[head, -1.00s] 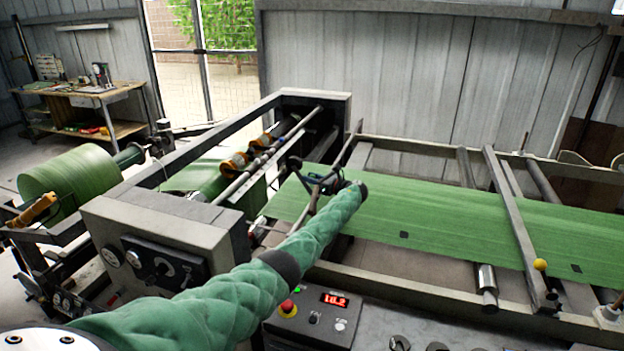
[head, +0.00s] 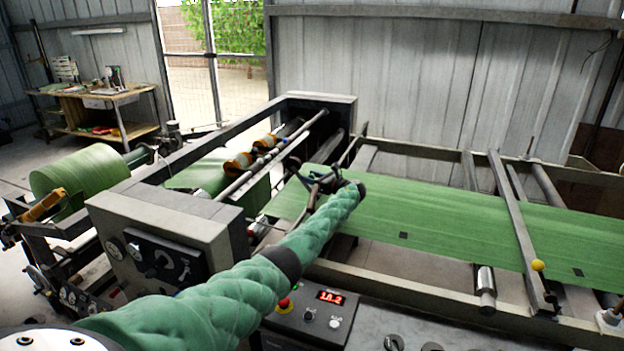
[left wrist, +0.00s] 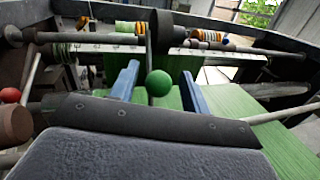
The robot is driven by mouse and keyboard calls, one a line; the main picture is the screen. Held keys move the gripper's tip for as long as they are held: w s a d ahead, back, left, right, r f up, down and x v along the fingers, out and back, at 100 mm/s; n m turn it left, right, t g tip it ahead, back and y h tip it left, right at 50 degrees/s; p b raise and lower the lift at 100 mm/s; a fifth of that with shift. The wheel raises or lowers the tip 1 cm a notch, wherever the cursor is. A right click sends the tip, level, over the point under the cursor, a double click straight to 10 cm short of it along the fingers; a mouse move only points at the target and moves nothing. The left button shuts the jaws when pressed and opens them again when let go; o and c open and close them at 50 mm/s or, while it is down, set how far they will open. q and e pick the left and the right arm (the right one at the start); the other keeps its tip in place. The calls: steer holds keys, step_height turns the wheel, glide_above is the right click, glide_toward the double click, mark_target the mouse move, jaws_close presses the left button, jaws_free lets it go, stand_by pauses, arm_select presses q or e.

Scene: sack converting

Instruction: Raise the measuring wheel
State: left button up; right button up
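My left gripper (head: 318,184) is over the green web (head: 430,222), near the rollers, with my arm partly hiding it. In the left wrist view its two blue fingers (left wrist: 160,88) are apart, with a green ball knob (left wrist: 159,83) showing between them on a thin upright lever. I cannot tell whether the fingers touch the knob. A dark round part (left wrist: 168,32) behind the knob may be the measuring wheel; I cannot tell for sure, nor whether it touches the web. My right gripper is not in view.
A grey control housing (head: 165,232) and green roll (head: 80,175) are at left. Metal rollers (head: 265,160) cross behind the gripper. A control panel (head: 310,315) with a red display is in front. A yellow ball (head: 538,265) sits on the frame at right.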

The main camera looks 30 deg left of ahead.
arm_select(q)
steer(key=shift+d, duration=0.1)
steer(key=shift+s+d, duration=0.1)
steer(key=shift+d, duration=0.05)
steer(key=d+b, duration=0.3)
steer(key=d, duration=0.4)
steer(key=shift+d, duration=0.25)
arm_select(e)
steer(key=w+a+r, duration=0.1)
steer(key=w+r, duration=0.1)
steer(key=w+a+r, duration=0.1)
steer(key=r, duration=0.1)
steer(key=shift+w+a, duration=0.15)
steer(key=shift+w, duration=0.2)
